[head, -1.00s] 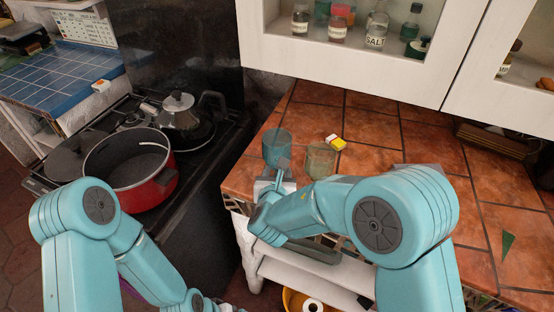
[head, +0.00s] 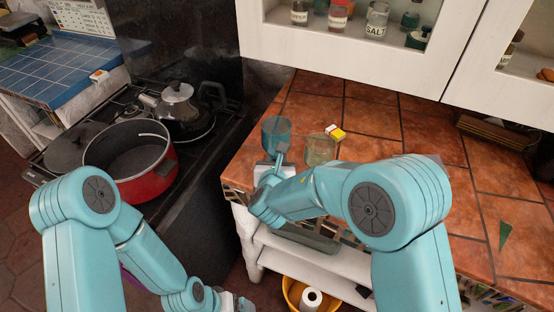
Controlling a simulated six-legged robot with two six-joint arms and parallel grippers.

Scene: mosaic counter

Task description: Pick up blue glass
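The blue glass (head: 275,130) stands near the counter's left edge in the head view, beside a yellowish-green glass (head: 320,150). My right gripper (head: 281,149) is at the near side of the blue glass, with a grey finger overlapping its lower part. The far finger is hidden or blends with the glass, so I cannot tell whether the gripper is closed on it. My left gripper (head: 240,304) is low at the bottom edge, far from the glass and partly cut off.
A red pot (head: 150,184) and a kettle (head: 178,105) stand on the stove at left. White cabinets (head: 355,60) hang above. A yellow bowl (head: 292,291) sits on a lower shelf.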

